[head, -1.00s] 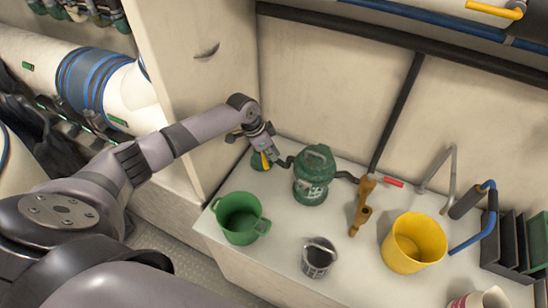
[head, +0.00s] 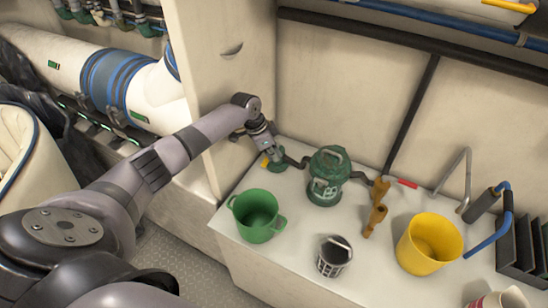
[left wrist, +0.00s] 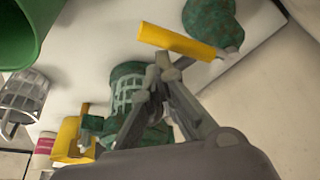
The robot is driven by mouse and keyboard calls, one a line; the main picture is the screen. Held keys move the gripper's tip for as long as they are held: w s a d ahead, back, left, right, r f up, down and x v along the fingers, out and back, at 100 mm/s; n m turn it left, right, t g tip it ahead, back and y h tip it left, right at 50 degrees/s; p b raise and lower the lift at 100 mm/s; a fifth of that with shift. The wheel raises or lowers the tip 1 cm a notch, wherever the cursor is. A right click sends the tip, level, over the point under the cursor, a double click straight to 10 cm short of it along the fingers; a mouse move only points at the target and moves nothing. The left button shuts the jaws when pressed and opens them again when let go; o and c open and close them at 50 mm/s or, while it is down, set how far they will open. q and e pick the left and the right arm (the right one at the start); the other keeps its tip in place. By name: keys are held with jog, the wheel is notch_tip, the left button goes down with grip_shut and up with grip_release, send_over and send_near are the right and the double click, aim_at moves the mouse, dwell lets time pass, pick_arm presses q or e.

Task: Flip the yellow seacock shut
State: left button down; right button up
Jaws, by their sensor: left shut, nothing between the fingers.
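The yellow seacock handle (head: 265,161) sits on a green valve body (head: 279,160) at the back left of the white counter. In the left wrist view the yellow handle (left wrist: 180,42) is a straight bar beside the mottled green body (left wrist: 209,16). My left gripper (head: 270,152) is shut and empty, right by the handle. In the left wrist view its fingertips (left wrist: 164,66) are just below the bar; I cannot tell whether they touch it. The gripper partly hides the valve in the head view. My right gripper is not in view.
A green lantern-like strainer (head: 327,178) stands close to the right of the valve. A wall panel rises behind.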

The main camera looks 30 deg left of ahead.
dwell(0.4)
pick_arm(q)
notch_tip(320, 180, up, 10)
jog(key=shift+d, duration=0.25)
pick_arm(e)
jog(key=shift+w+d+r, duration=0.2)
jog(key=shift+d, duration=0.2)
pick_arm(q)
jog(key=shift+a, duration=0.1)
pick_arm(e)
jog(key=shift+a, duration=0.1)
